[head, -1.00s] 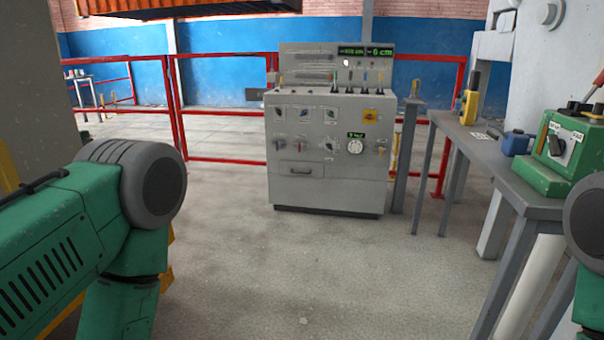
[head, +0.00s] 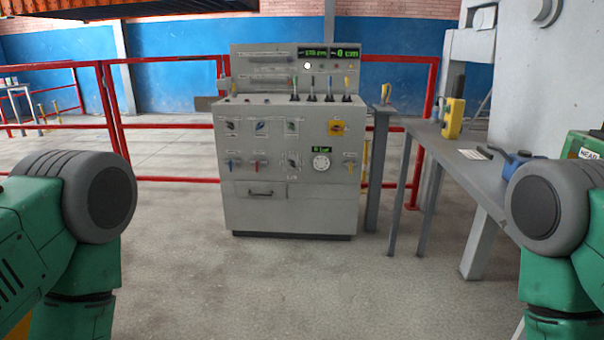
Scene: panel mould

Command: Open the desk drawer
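The grey control desk (head: 336,208) stands upright on the floor ahead, near the middle of the head view. Its drawer (head: 276,190) is a low, narrow front on the left half, under the rows of knobs, with a dark bar handle. The drawer front looks flush with the desk, so it appears shut. My green arms show at the left and right edges, well short of the desk. Neither gripper is in view.
A grey side table (head: 463,165) on the right holds a yellow device (head: 453,118) and a blue object (head: 518,162). Red railings (head: 165,126) run behind the desk. The concrete floor (head: 290,285) before the desk is clear.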

